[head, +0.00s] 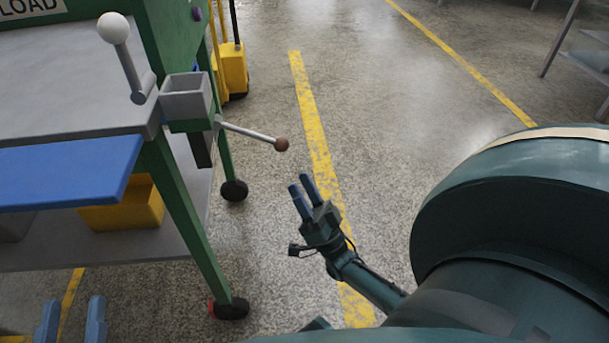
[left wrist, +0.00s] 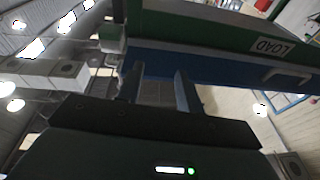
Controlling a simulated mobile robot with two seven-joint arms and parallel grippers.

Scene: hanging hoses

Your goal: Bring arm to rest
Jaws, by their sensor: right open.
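My right gripper (head: 299,183) is in the middle of the head view, to the right of the cart and above the floor by the yellow line. Its two dark blue fingers are parted, with nothing between them. My left gripper (head: 71,314) shows only its two blue fingertips at the bottom left edge. They stand well apart. In the left wrist view, the left gripper (left wrist: 159,80) has both fingers apart and holds nothing; they point toward a blue and green panel. No hose shows in either view.
A green-framed cart (head: 180,185) with a blue ledge (head: 65,170) fills the left. A rod with a brown knob (head: 281,144) sticks out near my right gripper; a white-knobbed lever (head: 113,28) stands above. A yellow bin (head: 125,205) sits below. Floor right of the cart is clear.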

